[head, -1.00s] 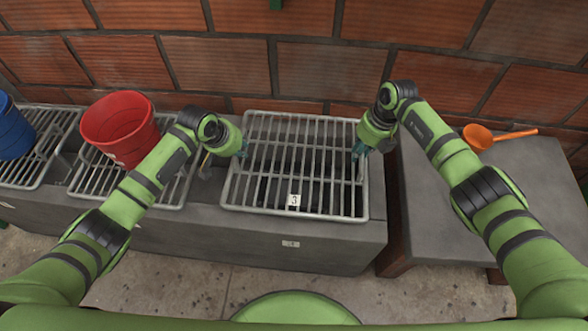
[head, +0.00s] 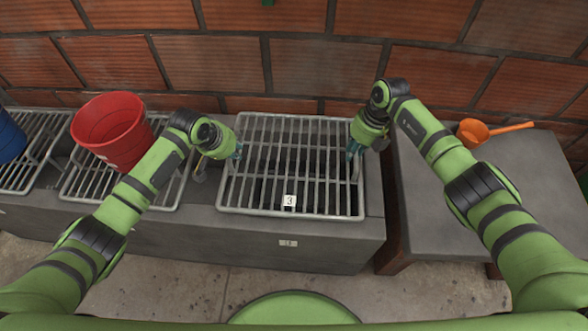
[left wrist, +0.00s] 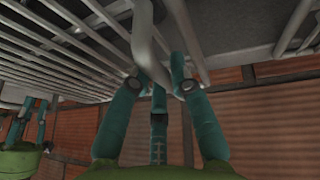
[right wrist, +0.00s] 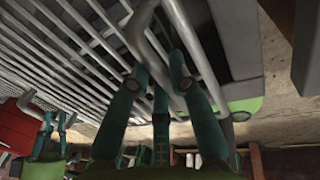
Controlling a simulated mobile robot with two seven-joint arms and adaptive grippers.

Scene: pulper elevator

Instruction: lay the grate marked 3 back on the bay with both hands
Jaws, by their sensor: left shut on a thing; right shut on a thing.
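The grate marked 3 (head: 289,214) is a grey metal rack of parallel bars with a white "3" tag near its front edge. It is over the right-hand bay (head: 330,255) of the concrete block, and the dark opening shows between its bars. My left gripper (head: 238,152) is shut on the handle at its left side; the handle (left wrist: 146,45) sits between the fingers in the left wrist view. My right gripper (head: 355,152) is shut on the right-side handle, also seen in the right wrist view (right wrist: 146,40). I cannot tell how much gap lies beneath the grate.
A red bucket (head: 112,130) stands on another grate (head: 85,195) to the left, with a blue bucket (head: 9,138) further left. A grey side table (head: 470,220) on the right holds an orange ladle (head: 473,132). A brick wall (head: 300,70) closes the back.

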